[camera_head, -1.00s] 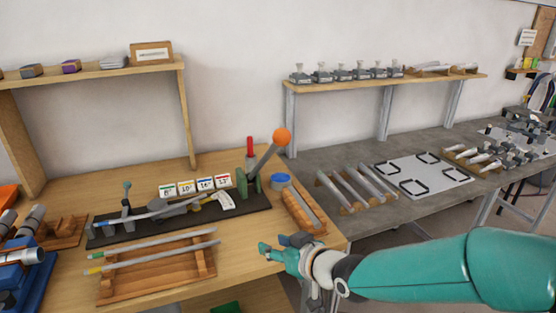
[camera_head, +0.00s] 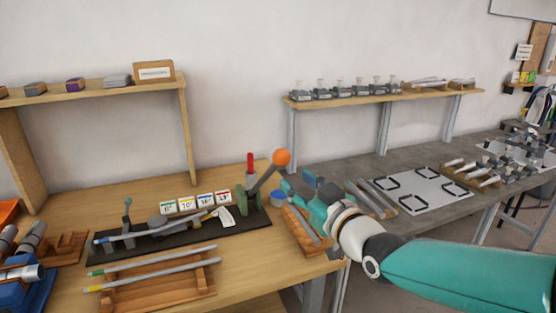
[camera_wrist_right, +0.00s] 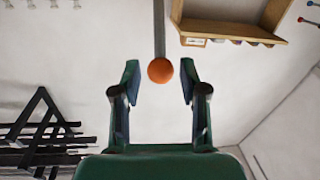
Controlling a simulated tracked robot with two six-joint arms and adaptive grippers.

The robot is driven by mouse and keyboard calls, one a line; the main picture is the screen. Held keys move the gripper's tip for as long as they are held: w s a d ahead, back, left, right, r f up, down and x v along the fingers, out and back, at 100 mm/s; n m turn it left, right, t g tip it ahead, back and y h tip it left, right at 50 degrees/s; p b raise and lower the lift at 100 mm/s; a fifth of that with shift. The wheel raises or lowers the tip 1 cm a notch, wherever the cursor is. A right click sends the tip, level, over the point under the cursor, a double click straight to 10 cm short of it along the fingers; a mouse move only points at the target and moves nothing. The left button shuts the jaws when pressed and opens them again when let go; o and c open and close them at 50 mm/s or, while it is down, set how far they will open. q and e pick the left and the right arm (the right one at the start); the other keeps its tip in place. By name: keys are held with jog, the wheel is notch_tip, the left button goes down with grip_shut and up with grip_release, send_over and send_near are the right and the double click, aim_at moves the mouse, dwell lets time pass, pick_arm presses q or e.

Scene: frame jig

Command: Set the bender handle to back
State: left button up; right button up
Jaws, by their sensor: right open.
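The bender (camera_head: 180,232) lies on a dark base on the wooden bench. Its handle (camera_head: 264,182) ends in an orange ball (camera_head: 282,157) and leans up to the right in the head view. My right gripper (camera_head: 297,184) is open and empty, just right of the handle and below the ball in that view. In the right wrist view the orange ball (camera_wrist_right: 160,70) shows between the spread fingers of my right gripper (camera_wrist_right: 160,82), near their tips. I cannot tell how far ahead of the fingers it is. My left gripper is in neither view.
Numbered angle cards (camera_head: 196,203) stand behind the bender. Another wooden tray (camera_head: 155,290) holds two rods in front. A red upright (camera_head: 250,163) stands behind the handle.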

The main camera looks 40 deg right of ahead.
aim_at(276, 168)
jog(key=w+p, duration=0.1)
jog(key=w, duration=0.5)
jog(key=w+d+p, duration=0.1)
jog(key=w, duration=0.2)
jog(key=shift+w+p, duration=0.35)
grip_shut()
